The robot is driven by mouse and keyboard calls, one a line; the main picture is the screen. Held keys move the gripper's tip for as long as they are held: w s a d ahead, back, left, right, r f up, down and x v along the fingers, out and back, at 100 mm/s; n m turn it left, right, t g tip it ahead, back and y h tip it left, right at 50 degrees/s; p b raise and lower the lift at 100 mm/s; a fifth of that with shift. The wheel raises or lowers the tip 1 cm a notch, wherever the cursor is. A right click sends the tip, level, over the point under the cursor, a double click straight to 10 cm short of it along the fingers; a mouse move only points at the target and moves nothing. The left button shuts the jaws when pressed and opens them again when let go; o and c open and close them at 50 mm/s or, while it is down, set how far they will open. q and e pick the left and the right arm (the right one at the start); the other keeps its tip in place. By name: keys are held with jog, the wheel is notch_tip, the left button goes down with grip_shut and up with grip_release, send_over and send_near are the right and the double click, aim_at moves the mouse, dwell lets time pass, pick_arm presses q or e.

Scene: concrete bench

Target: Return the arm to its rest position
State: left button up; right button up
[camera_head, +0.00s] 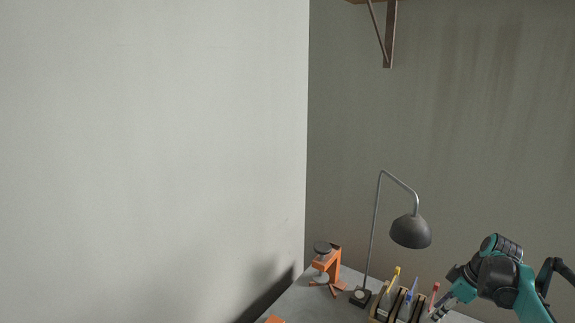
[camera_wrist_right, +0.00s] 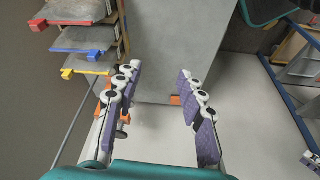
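My right arm comes in at the lower right of the head view, and its gripper (camera_head: 440,308) hangs at the right end of the organizer, partly cut by the picture's lower area. In the right wrist view the two fingers of the right gripper (camera_wrist_right: 157,72) with purple pads stand wide apart. Nothing is held between them. A pale grey surface shows beyond the fingers.
A wooden organizer (camera_head: 381,313) holds items with yellow, blue and red ends, close to the right gripper. A black desk lamp (camera_head: 410,232) and an orange stand (camera_head: 334,265) are on the grey bench (camera_head: 310,306). A wall bracket (camera_head: 389,35) hangs above.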

jog(key=s+a+f+m+t+h+b, duration=0.1)
jog(key=s+a+m+b, duration=0.1)
jog(key=s+a, duration=0.35)
jog(key=s+a+f+m+b, duration=0.2)
jog(key=a, duration=0.7)
jog(key=s+a+f+m+t+h+b, duration=0.1)
jog(key=s+a+b, duration=0.1)
jog(key=s+a, duration=0.35)
jog(key=s+a+f+m+t+b, duration=0.1)
jog(key=s+a+f+m+t, duration=0.1)
jog(key=s+a+f, duration=0.3)
jog(key=shift+a+f+m+b, duration=0.35)
jog(key=shift+a+f+m, duration=0.25)
jog(key=shift+a+f, duration=0.2)
